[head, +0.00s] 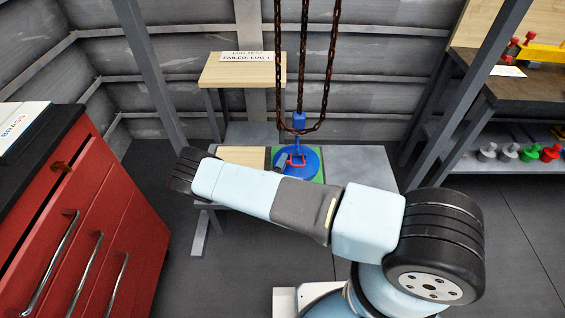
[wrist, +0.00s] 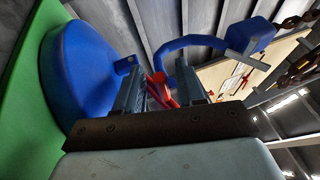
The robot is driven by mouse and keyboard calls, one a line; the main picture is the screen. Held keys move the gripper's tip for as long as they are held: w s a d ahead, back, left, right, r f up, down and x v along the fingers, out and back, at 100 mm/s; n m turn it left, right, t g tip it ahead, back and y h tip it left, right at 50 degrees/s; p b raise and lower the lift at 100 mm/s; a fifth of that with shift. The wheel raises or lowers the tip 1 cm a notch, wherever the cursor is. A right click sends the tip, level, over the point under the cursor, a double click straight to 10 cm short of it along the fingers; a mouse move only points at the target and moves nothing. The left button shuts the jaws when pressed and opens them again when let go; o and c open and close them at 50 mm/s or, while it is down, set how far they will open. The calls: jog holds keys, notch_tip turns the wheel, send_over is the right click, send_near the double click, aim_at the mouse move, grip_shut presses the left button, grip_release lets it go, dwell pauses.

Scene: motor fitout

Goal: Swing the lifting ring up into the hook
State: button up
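A blue round motor (head: 312,168) lies on a green mat (head: 319,178) on the grey bench; the wrist view shows the motor large at left (wrist: 85,75). Its red lifting ring (head: 297,156) is at its top, and shows in the wrist view (wrist: 158,84) between my fingers. The blue hook (head: 297,141) hangs from chains just above the ring; in the wrist view it curves beyond the fingertips (wrist: 180,44). The ring looks apart from the hook. My gripper (wrist: 160,85) is at the ring, its fingers apart with part of the ring between them; contact is unclear.
Rusty chains (head: 305,60) hang above the motor. A wooden stand (head: 243,72) with a sign is behind. A red drawer cabinet (head: 115,220) stands left, a workbench (head: 508,92) right. My arm covers the bench's front.

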grip_shut()
dwell(0.3)
dwell(0.3)
